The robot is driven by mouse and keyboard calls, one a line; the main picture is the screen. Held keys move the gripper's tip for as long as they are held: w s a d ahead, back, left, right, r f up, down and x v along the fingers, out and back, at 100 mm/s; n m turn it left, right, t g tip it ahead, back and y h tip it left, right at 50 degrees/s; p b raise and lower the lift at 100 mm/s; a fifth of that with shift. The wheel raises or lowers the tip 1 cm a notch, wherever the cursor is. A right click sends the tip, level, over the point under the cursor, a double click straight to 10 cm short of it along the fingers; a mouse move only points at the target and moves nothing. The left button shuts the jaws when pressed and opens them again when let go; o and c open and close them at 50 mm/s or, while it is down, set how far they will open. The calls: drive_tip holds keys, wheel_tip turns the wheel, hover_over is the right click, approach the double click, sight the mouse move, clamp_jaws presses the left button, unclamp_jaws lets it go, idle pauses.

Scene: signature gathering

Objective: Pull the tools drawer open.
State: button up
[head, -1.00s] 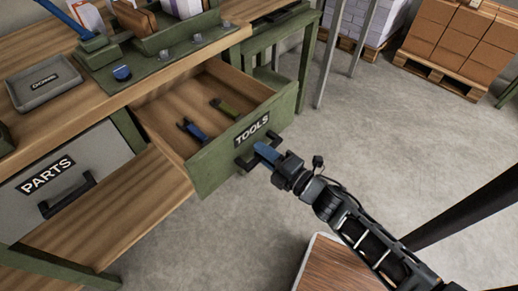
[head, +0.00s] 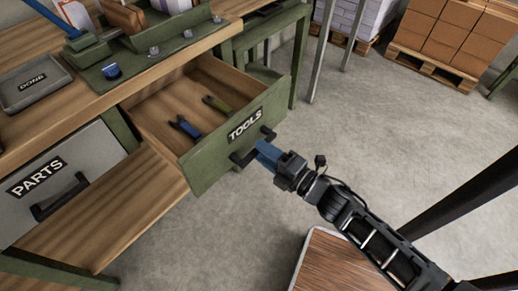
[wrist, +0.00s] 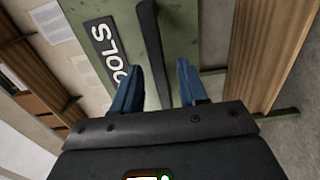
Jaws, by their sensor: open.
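The tools drawer (head: 190,172) is green-fronted with a wooden inside. It stands well open from the workbench, with its TOOLS label (head: 245,125) facing out. Its black bar handle (head: 268,133) is partly hidden by my gripper in the head view. My gripper (head: 264,155) has blue fingers and is at the drawer front. In the wrist view the fingers (wrist: 157,88) are open, with the handle (wrist: 151,45) running between them and apart from both. A blue-handled tool (head: 186,127) and a green-handled tool (head: 217,104) lie inside the drawer.
A grey PARTS drawer (head: 85,160) is shut at left. The bench top holds a DONE tray (head: 35,92) and a green organiser (head: 150,52). A wood-topped surface (head: 345,265) is at the bottom, near my arm. Bare floor (head: 400,130) lies to the right.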

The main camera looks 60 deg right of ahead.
drive_tip(key=v, duration=0.5)
drive_tip(key=shift+s+b, duration=0.15)
drive_tip(key=shift+b, duration=0.15)
drive_tip(key=s+a+r+m+g+y, duration=0.1)
drive_tip(key=s+a+r+m+y, duration=0.1)
drive_tip(key=s+a+r+m, duration=0.3)
drive_tip(key=s+a+r+m+g+y, duration=0.1)
drive_tip(key=s+a+r+m+y, duration=0.2)
drive_tip(key=a+r+m, duration=0.6)
drive_tip(key=shift+s+a+r+m+g, duration=0.35)
drive_tip(key=shift+s+a+r, duration=0.2)
drive_tip(key=shift+s, duration=0.7)
